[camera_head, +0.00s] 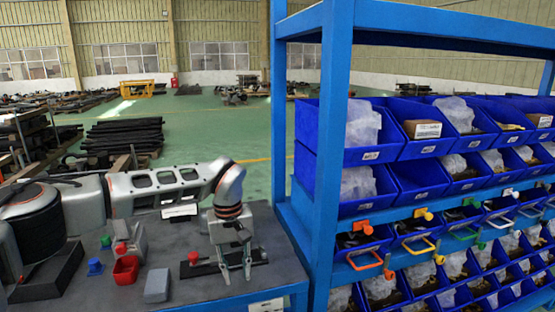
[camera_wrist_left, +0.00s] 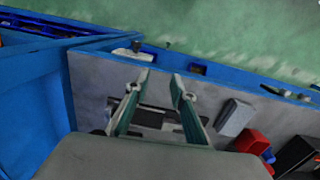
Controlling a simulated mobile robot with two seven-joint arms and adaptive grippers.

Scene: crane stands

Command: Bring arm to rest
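My left arm comes in from the left over the grey table (camera_head: 200,292). Its gripper (camera_head: 237,279) points down over a flat black piece (camera_head: 206,268) on the table. In the left wrist view the two fingers (camera_wrist_left: 160,77) stand apart with nothing between their tips, and a dark flat piece (camera_wrist_left: 148,118) shows behind them. I cannot tell whether the fingertips touch the table. My right gripper is not in either view.
A red ball-like knob (camera_head: 193,257), a grey block (camera_head: 157,285), a red bin (camera_head: 125,269) and a small blue piece (camera_head: 95,266) are left of the gripper. A blue rack (camera_head: 332,130) with several bins stands close on the right. Green floor (camera_head: 215,135) lies open behind.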

